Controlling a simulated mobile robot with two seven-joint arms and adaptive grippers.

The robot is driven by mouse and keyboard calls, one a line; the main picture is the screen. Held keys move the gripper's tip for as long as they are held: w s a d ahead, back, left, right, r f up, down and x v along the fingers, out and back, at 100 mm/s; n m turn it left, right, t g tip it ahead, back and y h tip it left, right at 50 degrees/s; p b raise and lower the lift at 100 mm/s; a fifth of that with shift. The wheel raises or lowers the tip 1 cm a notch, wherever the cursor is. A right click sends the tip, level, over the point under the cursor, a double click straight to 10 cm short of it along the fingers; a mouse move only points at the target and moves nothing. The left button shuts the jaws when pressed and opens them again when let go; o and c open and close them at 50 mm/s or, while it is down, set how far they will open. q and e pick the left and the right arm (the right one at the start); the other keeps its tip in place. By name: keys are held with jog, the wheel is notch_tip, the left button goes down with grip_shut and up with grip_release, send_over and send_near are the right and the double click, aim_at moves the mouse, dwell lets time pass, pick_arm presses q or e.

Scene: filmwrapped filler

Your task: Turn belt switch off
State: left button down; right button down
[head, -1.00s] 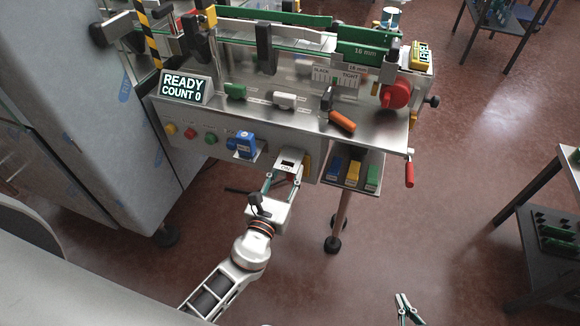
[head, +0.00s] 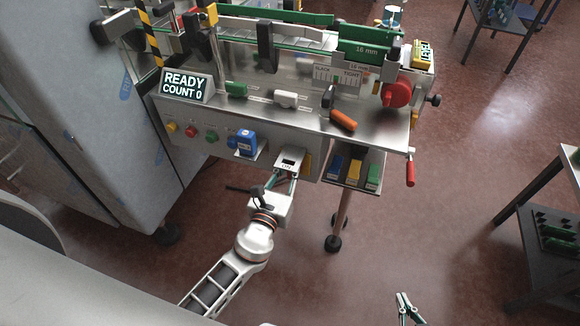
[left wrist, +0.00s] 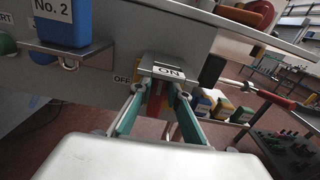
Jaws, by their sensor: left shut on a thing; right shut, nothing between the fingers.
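The belt switch sits under the front edge of the machine. Its metal plate (head: 289,161) reads ON, also in the left wrist view (left wrist: 172,66), where OFF is printed on the panel to the left. A red part, seemingly the switch lever (left wrist: 156,104), shows below the plate. My left gripper (head: 285,178) is just below the plate; in the left wrist view its green fingers (left wrist: 160,95) are shut on the red part. The fingers hide much of it. My right gripper (head: 406,298) is shut and empty above the floor at bottom right, away from the machine.
A blue No. 2 block (head: 247,143) stands on a small shelf left of the switch. Colored buttons (head: 191,132) line the panel. A bin of colored blocks (head: 353,172) and a red-handled crank (head: 410,172) are to the right. A display (head: 184,86) reads READY COUNT 0.

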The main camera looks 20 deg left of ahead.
pick_arm(q)
jog(key=n, duration=0.1)
jog(key=n+b, duration=0.1)
jog(key=n, duration=0.1)
jog(key=a+n+b, duration=0.1)
jog(key=shift+f, duration=0.3)
jog(key=shift+a+f+n+b, duration=0.35)
jog(key=shift+n+b, duration=0.4)
jog(key=shift+n, duration=1.5)
jog(key=shift+a+f+n+b, duration=0.2)
jog(key=shift+f+n+b, duration=0.35)
jog(key=shift+n, duration=1.65)
jog(key=shift+a+f+n+b, duration=0.25)
jog(key=shift+n+b, duration=0.65)
jog(key=shift+n, duration=1.35)
jog(key=c, duration=2)
grip_release()
jog(key=shift+o, duration=0.4)
